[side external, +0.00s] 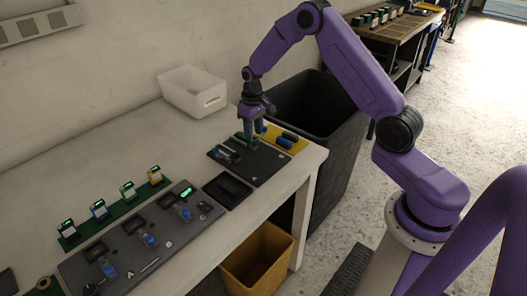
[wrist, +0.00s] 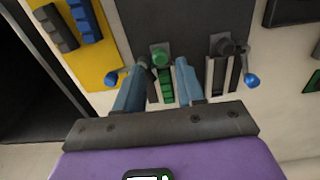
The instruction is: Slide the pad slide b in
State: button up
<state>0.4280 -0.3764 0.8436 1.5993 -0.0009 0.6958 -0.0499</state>
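A dark fixture plate (side external: 262,160) lies near the right end of the table. In the wrist view it carries two slide units. One has a green knob (wrist: 160,58) with a green ribbed strip (wrist: 166,88) below it; the other has a dark knob (wrist: 224,46) above a dark slot. A narrow gap shows at the right finger; contact at the left is unclear.
Small blue-ended levers (wrist: 251,80) stand beside both slides. A yellow tray (side external: 285,145) with blue and dark blocks adjoins the plate. A black recessed tray (side external: 227,190) and a grey control panel (side external: 140,245) lie to the left. A white bin (side external: 192,92) stands behind.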

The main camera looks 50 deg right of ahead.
jog(key=s+r, duration=0.3)
jog(key=s, duration=0.3)
dwell(0.5)
jog(key=s+a+r+n, duration=0.6)
jog(key=s+a+r, duration=0.4)
jog(key=s+a, duration=0.4)
jog(key=s+r+n, duration=0.1)
jog(key=s+n, duration=0.2)
jog(key=s, duration=0.6)
jog(key=s+r+n, duration=0.2)
jog(key=s+n, duration=0.1)
jog(key=s, duration=0.6)
jog(key=shift+s+d+r+n, duration=0.25)
jog(key=shift+s+d+n, duration=0.1)
jog(key=shift+d, duration=0.1)
